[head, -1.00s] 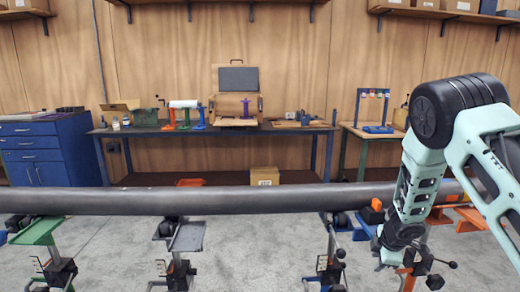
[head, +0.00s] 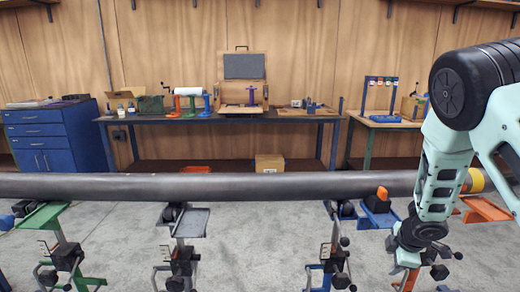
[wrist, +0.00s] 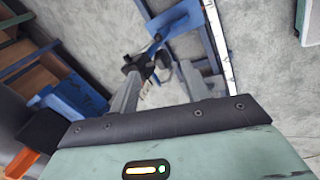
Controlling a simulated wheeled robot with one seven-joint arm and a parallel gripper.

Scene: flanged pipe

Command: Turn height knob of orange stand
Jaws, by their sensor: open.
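The orange stand is at the right in the head view, under the pipe. Its orange top plate (head: 485,209) and an orange leg (head: 409,281) show, while my arm hides much of its post. Black knobs (head: 440,271) stick out to the right just beside my gripper. I cannot tell which is the height knob. My gripper (head: 406,258) is open and points down in front of the stand's post; I cannot tell whether it touches a knob.
A long dark grey pipe (head: 250,187) crosses the head view, above my gripper. Blue (head: 326,268), grey (head: 182,262) and green (head: 68,255) stands are to the left. A blue stand part (wrist: 168,20) shows in the wrist view. Grey floor is open between the stands.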

